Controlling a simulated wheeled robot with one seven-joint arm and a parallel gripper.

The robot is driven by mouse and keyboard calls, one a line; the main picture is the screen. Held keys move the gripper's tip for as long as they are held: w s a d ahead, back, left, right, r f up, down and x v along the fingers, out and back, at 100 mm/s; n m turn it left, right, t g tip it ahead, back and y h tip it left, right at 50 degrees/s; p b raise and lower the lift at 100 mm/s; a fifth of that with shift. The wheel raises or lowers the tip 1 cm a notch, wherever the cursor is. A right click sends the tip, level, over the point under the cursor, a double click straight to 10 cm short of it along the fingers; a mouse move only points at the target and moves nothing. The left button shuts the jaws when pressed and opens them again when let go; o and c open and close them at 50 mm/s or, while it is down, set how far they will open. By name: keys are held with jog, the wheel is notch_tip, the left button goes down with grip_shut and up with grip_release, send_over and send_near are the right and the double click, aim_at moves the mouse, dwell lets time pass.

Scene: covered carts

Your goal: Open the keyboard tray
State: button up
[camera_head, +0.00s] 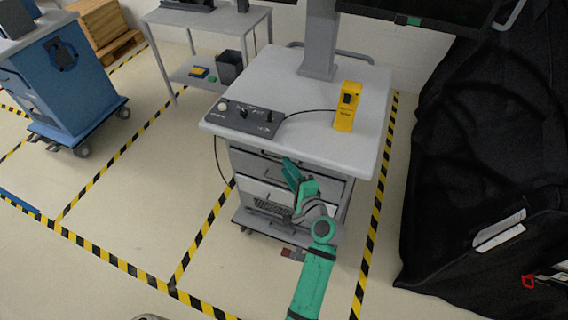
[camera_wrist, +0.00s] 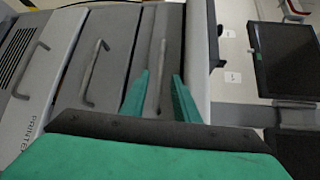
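The grey cart (camera_head: 215,125) stands in the middle of the head view. Its slim top front, which looks like the keyboard tray (camera_head: 245,148), lies right under the worktop and appears shut. In the wrist view, turned sideways, this tray front (camera_wrist: 174,25) is the narrow panel at the right, with a slim bar handle (camera_wrist: 163,55). My gripper (camera_head: 287,170) is at the cart's front, near the top. In the wrist view my gripper (camera_wrist: 159,76) is open, with the handle's line between its two green fingers. Contact with the handle cannot be told.
Lower drawers with bar handles (camera_wrist: 92,72) and a printer panel (camera_wrist: 22,125) lie below the tray. A control box (camera_head: 245,118) and a yellow device (camera_head: 347,108) sit on the worktop. A black cover (camera_head: 470,170) stands at right.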

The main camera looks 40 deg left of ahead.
jog(key=shift+x, duration=1.75)
grip_shut()
jog(key=shift+s, duration=0.15)
